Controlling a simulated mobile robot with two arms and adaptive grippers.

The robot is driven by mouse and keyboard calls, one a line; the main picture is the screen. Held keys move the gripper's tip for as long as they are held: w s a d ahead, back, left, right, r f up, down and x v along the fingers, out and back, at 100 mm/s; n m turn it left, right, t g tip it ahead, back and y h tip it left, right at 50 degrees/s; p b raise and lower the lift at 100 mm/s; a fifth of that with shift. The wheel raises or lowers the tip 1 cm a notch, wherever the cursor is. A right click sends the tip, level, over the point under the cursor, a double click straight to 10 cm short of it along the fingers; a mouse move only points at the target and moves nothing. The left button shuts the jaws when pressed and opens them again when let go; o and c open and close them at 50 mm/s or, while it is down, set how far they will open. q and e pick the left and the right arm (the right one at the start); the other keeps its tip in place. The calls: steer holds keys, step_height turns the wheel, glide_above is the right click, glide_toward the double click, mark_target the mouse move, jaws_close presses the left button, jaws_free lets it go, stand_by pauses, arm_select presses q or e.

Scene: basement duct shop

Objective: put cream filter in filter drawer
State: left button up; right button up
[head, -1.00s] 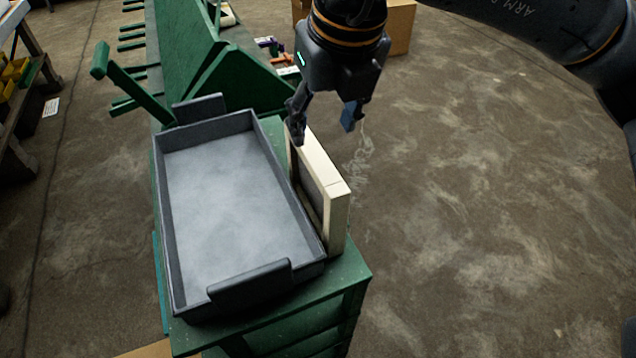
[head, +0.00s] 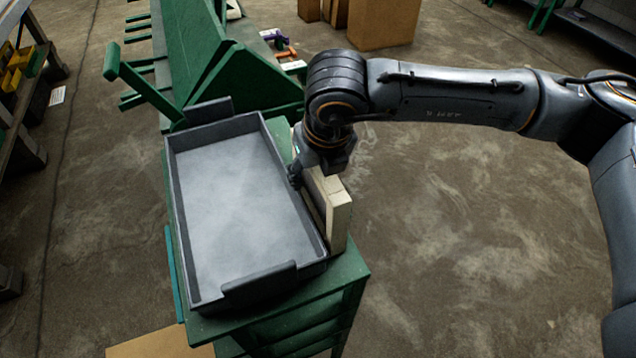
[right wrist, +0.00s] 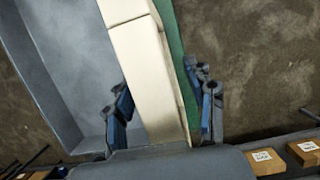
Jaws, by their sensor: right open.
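The cream filter (head: 338,215) is a thin cream-framed block standing on edge on the green bench, along the right side of a grey, drawer-like tray. It also shows in the right wrist view (right wrist: 145,70). The tray (head: 262,280) has a raised rim and a handle at each end, and is empty. My right gripper (head: 318,178) is low over the far end of the filter, open. In the right wrist view its fingers (right wrist: 162,100) stand on either side of the filter, with a gap on the right. In the head view the right finger is hidden. My left gripper is not seen.
The green bench (head: 345,275) ends just right of the filter, with concrete floor beyond. A green machine (head: 200,60) with a lever stands behind the tray. Cardboard boxes (head: 383,22) are at the back.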

jaws_close()
stand_by(0.3)
